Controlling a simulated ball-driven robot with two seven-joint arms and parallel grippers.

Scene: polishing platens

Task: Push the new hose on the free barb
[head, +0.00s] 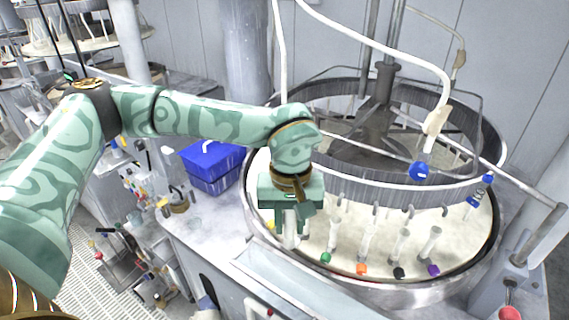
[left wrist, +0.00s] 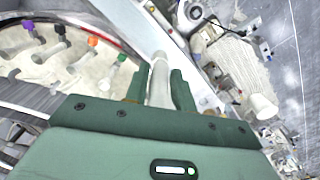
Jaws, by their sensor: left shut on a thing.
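My left gripper (head: 290,238) is over the near left rim of the round basin, fingers pointing down. In the left wrist view the gripper (left wrist: 160,92) is shut on a whitish tube piece (left wrist: 159,72), which I take to be the new hose. The piece stands up between the two green fingers. Several short whitish tubes with coloured ends stand in the basin to the gripper's right: green (head: 326,258), orange (head: 361,269), black (head: 399,272) and purple (head: 433,269). A yellow end (head: 271,224) shows partly behind the gripper. I cannot tell which barb is free.
The metal basin rim (head: 420,292) curves around the pale surface. A long white hose (head: 385,42) arches above, near a blue fitting (head: 420,171). A blue box (head: 210,165) stands on the bench behind my left arm. A metal post (head: 515,255) stands at the right.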

